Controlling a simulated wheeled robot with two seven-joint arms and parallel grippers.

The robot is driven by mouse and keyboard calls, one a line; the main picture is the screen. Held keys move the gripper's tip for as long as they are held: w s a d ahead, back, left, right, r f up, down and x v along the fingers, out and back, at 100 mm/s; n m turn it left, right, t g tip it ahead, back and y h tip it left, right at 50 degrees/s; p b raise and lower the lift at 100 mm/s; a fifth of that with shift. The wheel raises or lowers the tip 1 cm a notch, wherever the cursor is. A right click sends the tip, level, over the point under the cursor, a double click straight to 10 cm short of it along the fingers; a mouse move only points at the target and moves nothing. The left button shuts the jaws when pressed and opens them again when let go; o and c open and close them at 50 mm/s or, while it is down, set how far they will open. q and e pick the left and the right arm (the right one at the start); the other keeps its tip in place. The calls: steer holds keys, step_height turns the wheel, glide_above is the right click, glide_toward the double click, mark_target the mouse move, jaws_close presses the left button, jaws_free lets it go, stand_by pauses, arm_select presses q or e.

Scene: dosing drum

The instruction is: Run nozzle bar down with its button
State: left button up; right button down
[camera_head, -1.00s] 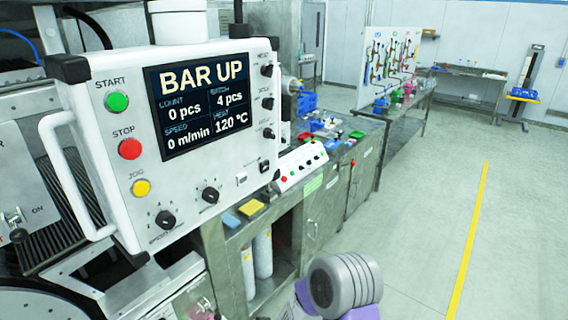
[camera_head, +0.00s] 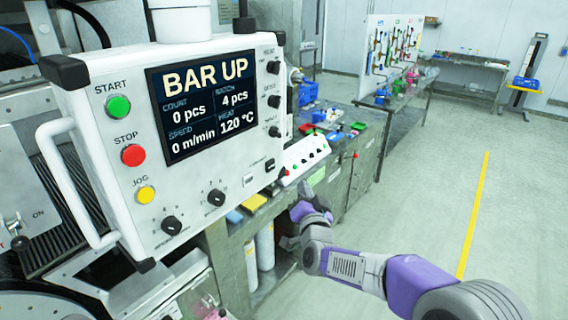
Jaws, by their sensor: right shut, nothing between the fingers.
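The white control panel (camera_head: 200,209) fills the left half of the head view, and its screen (camera_head: 208,106) reads BAR UP, 0 pcs, 4 pcs, 0 m/min and 120 °C. Its front has a green START button (camera_head: 118,107), a red STOP button (camera_head: 133,155) and a yellow JOG button (camera_head: 145,195). Several black knobs line its right side, with labels too small to read. I cannot tell which control is the nozzle bar's button. My right gripper (camera_head: 302,210) is shut and empty, low and right of the panel, apart from it. My left gripper is out of view.
A small white box (camera_head: 302,158) with coloured buttons sits on the bench right of the panel. A white handle (camera_head: 70,185) sticks out at the panel's left. Cabinets and a tool board (camera_head: 392,45) stand behind. The floor at right is clear, with a yellow line (camera_head: 474,210).

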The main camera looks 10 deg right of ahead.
mark_target(271, 165)
steer(key=shift+s+d+r+m, duration=0.15)
steer(key=shift+d+r, duration=0.1)
steer(key=shift+r, duration=0.25)
steer(key=shift+d+r+m, duration=0.15)
steer(key=shift+d+r, duration=0.05)
steer(key=shift+r, duration=0.3)
steer(key=w+a+p, duration=0.3)
steer(key=w+a, duration=0.2)
steer(key=w, duration=0.2)
steer(key=shift+a, duration=0.2)
stand_by(1.0)
stand_by(0.6)
steer(key=shift+w+a, duration=0.25)
steer(key=shift+w, duration=0.1)
